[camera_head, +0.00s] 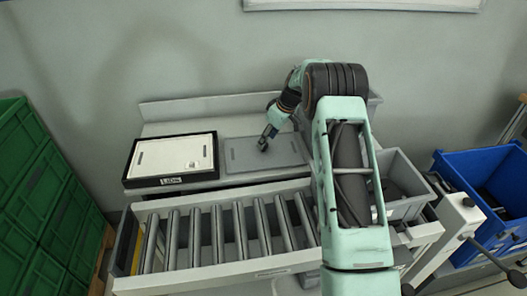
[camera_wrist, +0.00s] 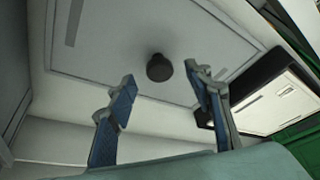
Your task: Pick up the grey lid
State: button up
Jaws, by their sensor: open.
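The grey lid (camera_head: 285,154) lies flat on the pale bench, right of the white lid. In the wrist view the lid (camera_wrist: 110,45) fills much of the upper picture, with a dark round knob (camera_wrist: 159,68) on it. My gripper (camera_head: 266,138) is over the lid near its middle. In the wrist view my gripper (camera_wrist: 161,76) is open, with its two blue-padded fingers apart and the knob showing between and beyond the tips. Nothing is held. Whether the fingers touch the lid cannot be told.
A white lid (camera_head: 173,154) sits in a black holder (camera_head: 170,181) labelled "LIDS". A roller conveyor (camera_head: 205,240) runs in front of the bench. Grey bins (camera_head: 405,208) stand right, partly behind my arm. Green crates (camera_head: 35,190) are stacked left; a blue crate (camera_head: 464,170) is far right.

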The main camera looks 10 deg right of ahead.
jog(key=shift+p+x, duration=0.35)
jog(key=shift+x, duration=1.85)
jog(key=shift+w+r, duration=0.15)
jog(key=shift+r, duration=0.05)
grip_shut()
